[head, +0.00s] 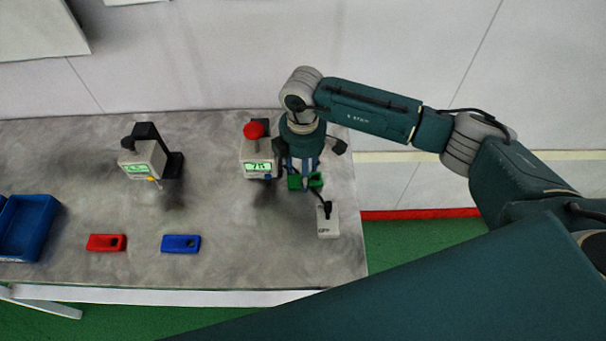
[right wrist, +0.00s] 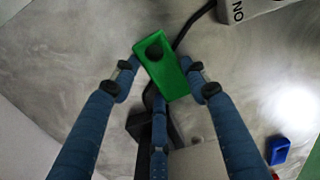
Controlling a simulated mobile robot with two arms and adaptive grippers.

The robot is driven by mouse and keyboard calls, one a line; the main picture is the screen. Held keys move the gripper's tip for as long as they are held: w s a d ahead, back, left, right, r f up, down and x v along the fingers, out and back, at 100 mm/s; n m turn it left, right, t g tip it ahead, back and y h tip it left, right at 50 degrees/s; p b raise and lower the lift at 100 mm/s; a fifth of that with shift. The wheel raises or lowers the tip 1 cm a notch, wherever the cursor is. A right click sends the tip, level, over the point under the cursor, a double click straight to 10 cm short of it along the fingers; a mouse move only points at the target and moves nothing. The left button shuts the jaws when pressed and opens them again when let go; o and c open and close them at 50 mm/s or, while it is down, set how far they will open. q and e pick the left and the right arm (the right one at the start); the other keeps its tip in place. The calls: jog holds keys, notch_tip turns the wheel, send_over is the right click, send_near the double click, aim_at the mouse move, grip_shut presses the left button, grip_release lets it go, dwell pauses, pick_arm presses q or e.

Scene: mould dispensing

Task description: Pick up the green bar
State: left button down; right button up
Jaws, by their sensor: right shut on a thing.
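The green bar (head: 314,180) is at the right part of the table in the head view, below my right gripper (head: 305,178). In the right wrist view the green bar (right wrist: 165,75), with a dark round hole near one end, lies between the fingertips of my right gripper (right wrist: 167,78). The fingers are closed on its two sides. The head view does not clearly show whether the bar touches the table. My left gripper is not in view.
A red bar (head: 106,242) and a blue bar (head: 181,243) lie near the front edge. A blue bin (head: 28,226) is at far left. Two devices (head: 143,158) (head: 259,156) and a switch box (head: 328,220) stand on the table (head: 240,270).

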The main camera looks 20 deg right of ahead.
notch_tip(320, 180, up, 20)
jog(key=b, duration=0.4)
jog(key=shift+f, duration=0.15)
jog(key=shift+f, duration=0.1)
dwell(0.4)
